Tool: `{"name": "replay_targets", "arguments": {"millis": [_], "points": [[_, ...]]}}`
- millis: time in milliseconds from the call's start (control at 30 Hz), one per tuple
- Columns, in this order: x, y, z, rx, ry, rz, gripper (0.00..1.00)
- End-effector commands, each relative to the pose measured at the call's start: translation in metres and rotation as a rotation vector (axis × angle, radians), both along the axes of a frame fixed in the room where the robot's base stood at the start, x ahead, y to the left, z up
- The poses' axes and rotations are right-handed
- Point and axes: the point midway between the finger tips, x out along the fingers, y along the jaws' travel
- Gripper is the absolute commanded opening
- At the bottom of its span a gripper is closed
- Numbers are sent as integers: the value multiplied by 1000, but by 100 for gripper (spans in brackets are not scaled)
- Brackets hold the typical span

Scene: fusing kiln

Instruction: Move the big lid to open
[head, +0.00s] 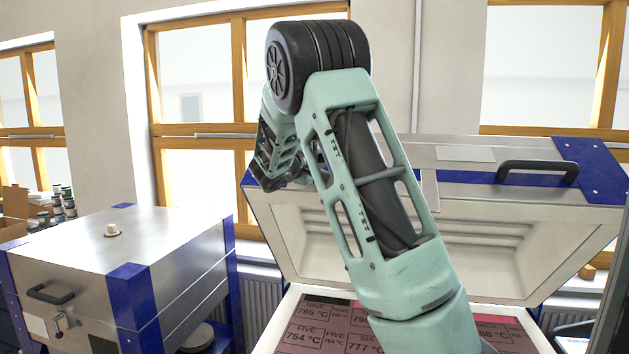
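The big lid (475,243) is on the right in the head view. It is tilted up, with its pale stepped inner side facing me and its metal top with blue corners above. A black handle (538,172) sits on its front edge strip. Below it is the kiln bed, with labelled reddish tiles (311,337) showing. My gripper (268,180) is at the left end of the lid, by its upper left corner. My arm covers much of the lid's left half. The fingers are dark and partly hidden, and I cannot tell whether they hold anything.
A second, smaller metal kiln (150,245) with blue corners stands at left, its lid shut, with a black handle (50,294) on its front. Jars and a cardboard box (14,205) are at far left. Windows and a wall are behind.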

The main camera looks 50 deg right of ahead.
Motion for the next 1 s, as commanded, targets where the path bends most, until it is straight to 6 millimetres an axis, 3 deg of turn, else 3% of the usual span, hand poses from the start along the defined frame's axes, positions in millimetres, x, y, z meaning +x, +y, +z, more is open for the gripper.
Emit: {"name": "replay_targets", "arguments": {"millis": [200,500,533,600,1000], "points": [[1,-15,17,-2,0,6,0],[1,-15,18,-3,1,7,0],[1,-15,18,-3,1,7,29],[0,-15,18,-3,1,6,45],[0,-7,14,-1,-1,6,45]]}}
